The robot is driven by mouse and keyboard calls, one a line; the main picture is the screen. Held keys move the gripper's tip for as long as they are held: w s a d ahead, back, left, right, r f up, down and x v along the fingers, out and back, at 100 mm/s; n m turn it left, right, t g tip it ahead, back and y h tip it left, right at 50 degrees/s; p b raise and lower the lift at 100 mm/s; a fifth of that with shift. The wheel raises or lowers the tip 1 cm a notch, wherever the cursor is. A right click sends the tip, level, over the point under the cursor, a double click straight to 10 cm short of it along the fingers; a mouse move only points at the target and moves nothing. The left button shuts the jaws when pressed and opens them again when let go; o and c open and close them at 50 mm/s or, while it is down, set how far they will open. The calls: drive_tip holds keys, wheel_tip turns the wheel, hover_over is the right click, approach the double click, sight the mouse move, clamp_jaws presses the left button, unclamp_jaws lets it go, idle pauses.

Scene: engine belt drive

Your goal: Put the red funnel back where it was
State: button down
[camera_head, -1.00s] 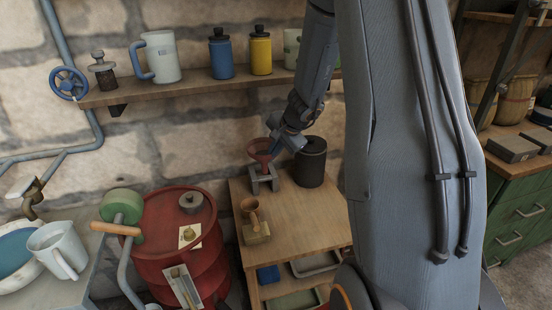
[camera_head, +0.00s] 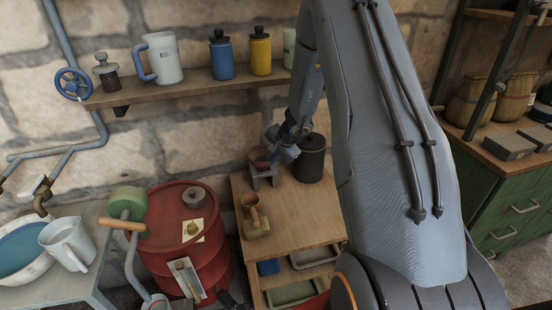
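The red funnel (camera_head: 259,157) sits upright in a small grey stand (camera_head: 265,179) near the back left of the wooden bench (camera_head: 310,224). My gripper (camera_head: 279,150) is at the funnel's right rim, reaching in from the upper right. The fingers are small and partly overlap the rim, so I cannot tell whether they are shut on it. The funnel's spout is largely hidden by the stand.
A dark lidded canister (camera_head: 312,160) stands close to the right of my gripper. A brown funnel-like piece on a brass block (camera_head: 256,226) stands in front. A red drum (camera_head: 183,238) is at the left, and a shelf (camera_head: 190,89) with bottles is above.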

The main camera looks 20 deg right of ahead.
drive_tip(key=shift+f+b, duration=0.65)
drive_tip(key=shift+b, duration=0.45)
drive_tip(key=c, duration=2.5)
unclamp_jaws()
drive_tip(key=o, duration=0.5)
drive_tip(key=shift+c, duration=0.2)
drive_tip(key=shift+r, duration=0.15)
drive_tip(key=r+p, duration=0.1)
drive_tip(key=p, duration=0.1)
drive_tip(key=shift+r+p, duration=0.25)
drive_tip(key=shift+p, duration=0.1)
drive_tip(key=b+v, duration=0.3)
drive_tip(key=v, duration=0.8)
drive_tip(key=s+a+r+n+g, duration=0.25)
drive_tip(key=s+a+n, duration=0.35)
drive_tip(key=s+a, duration=0.6)
drive_tip(key=s+a+n+g+h, duration=0.1)
drive_tip(key=s+a+n, duration=0.2)
drive_tip(key=s, duration=0.3)
drive_tip(key=s+a+n+g+b, duration=0.1)
drive_tip(key=s+a+n, duration=0.2)
drive_tip(key=s+n, duration=0.2)
drive_tip(key=shift+s+f+h, duration=0.4)
drive_tip(key=shift+s, duration=0.3)
